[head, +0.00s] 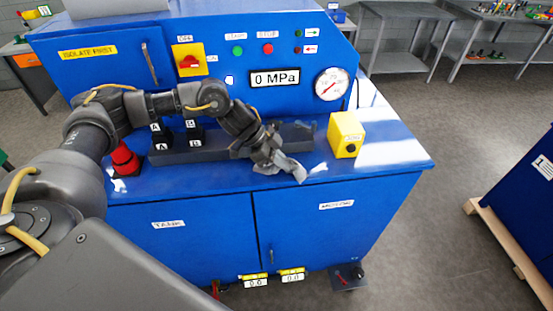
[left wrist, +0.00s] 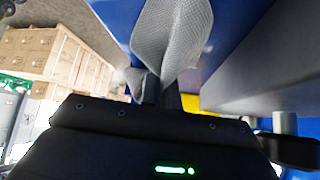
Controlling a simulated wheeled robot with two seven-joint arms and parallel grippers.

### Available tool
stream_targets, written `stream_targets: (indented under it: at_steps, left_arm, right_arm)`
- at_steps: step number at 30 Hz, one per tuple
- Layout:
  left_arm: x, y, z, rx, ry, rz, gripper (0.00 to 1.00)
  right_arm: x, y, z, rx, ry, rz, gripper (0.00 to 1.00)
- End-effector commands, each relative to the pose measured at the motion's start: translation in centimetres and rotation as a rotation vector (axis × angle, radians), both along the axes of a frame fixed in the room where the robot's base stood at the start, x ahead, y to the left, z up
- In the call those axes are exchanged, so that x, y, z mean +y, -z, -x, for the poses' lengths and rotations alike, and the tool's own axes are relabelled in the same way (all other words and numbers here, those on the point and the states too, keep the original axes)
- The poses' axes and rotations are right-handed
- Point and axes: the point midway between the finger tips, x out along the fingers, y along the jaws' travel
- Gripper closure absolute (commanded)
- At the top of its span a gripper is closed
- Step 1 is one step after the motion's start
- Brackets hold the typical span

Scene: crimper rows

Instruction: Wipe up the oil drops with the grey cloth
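The grey cloth (head: 292,168) hangs crumpled from my left gripper (head: 268,154), over the front part of the blue bench top (head: 390,148). In the left wrist view the cloth (left wrist: 178,38) is bunched at the fingers (left wrist: 163,92), which are shut on it. Whether the cloth touches the bench top I cannot tell. I cannot make out any oil drops; pale patches on the blue surface look like reflections. My right gripper is not in view.
A dark grey block (head: 190,154) with labelled parts lies behind my gripper. A red knob (head: 124,158) stands left and a yellow box (head: 346,134) right. The upright panel (head: 215,72) with a gauge (head: 331,84) rises behind. The bench top's right end is clear.

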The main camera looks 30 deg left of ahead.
Motion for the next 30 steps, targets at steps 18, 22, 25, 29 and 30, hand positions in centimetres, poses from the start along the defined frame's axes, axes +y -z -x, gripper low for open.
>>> stream_targets:
  at_steps: [18,22,25,29,30]
  left_arm:
    - [-1.8,-6.0,-0.3,-0.002,-0.003,0.0,1.0]
    - [-2.0,-7.8,-0.3,0.002,-0.002,-0.001,1.0]
    - [-2.2,-8.6,-0.4,0.001,0.002,-0.001,1.0]
    - [-2.4,-9.3,-0.5,0.0,0.006,-0.001,1.0]
    - [-2.5,-9.6,-0.5,-0.001,0.008,0.0,1.0]
  right_arm:
    - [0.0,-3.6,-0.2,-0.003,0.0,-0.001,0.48]
    - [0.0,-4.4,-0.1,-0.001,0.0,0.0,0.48]
    - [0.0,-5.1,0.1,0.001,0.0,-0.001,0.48]
    - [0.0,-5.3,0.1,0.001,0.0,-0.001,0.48]
    - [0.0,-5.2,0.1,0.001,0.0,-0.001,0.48]
